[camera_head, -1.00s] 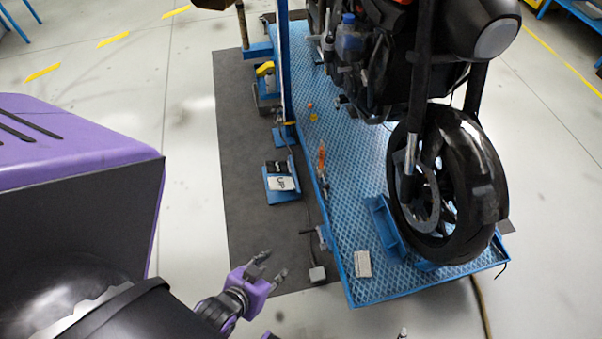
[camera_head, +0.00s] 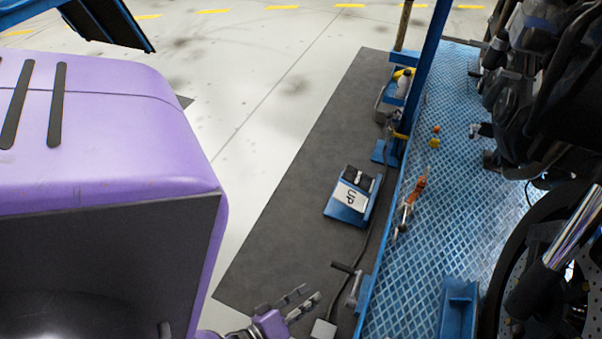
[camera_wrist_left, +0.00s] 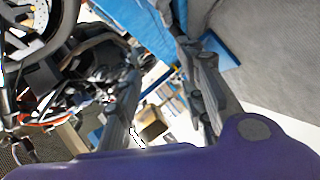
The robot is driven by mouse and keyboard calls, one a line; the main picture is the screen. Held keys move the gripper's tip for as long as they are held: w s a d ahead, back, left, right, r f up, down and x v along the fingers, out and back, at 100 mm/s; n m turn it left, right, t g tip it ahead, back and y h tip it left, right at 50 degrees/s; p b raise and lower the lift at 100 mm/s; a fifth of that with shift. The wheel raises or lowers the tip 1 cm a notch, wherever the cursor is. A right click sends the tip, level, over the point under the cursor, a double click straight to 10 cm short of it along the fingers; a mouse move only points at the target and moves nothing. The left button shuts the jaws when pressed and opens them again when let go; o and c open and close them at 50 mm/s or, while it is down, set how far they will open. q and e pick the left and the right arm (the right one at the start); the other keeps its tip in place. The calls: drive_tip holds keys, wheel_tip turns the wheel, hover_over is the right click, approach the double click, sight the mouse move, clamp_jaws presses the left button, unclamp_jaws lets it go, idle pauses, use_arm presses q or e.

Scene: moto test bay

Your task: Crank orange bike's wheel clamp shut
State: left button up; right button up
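The motorcycle (camera_head: 545,90) stands at the right on the blue lift platform (camera_head: 410,290); its front wheel (camera_head: 505,265) is cut off by the frame edge. A blue wheel-clamp part (camera_head: 458,308) stands beside the wheel. A grey crank with a dark handle (camera_head: 347,268) sticks out from the platform's left side. My left gripper (camera_head: 311,294) is low in the head view, left of and slightly below the crank, apart from it. Its two fingers are spread and empty. The left wrist view shows the open fingers (camera_wrist_left: 158,62), with the bike (camera_wrist_left: 60,85) at left. My right gripper is not in view.
An "UP" pedal box (camera_head: 350,200) lies on the dark mat (camera_head: 290,195). A blue post (camera_head: 425,70) rises at the platform's edge. An orange-handled tool (camera_head: 415,192) lies on the platform. A small pale box (camera_head: 323,329) is close to my left gripper.

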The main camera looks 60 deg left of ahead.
sight(343, 269)
use_arm(q)
drive_tip(key=w+a+f+n+t+y+b, duration=0.2)
drive_tip(key=w+f+n+t+b, duration=0.15)
drive_tip(key=w+f+b, duration=0.5)
drive_tip(key=w+b, duration=0.1)
drive_tip(key=w, duration=0.1)
drive_tip(key=w+n+b, duration=0.1)
drive_tip(key=w, duration=0.2)
drive_tip(key=w+a+n+b, duration=0.1)
drive_tip(key=w+b, duration=0.1)
drive_tip(key=shift+w+r+t+y, duration=0.3)
drive_tip(key=shift+w+r+t, duration=0.05)
drive_tip(key=shift+w, duration=0.05)
drive_tip(key=shift+w+r, duration=0.1)
drive_tip(key=shift+w, duration=0.4)
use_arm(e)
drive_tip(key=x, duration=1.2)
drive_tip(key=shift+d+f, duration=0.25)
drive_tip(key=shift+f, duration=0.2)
use_arm(q)
drive_tip(key=shift+c, duration=0.3)
clamp_jaws()
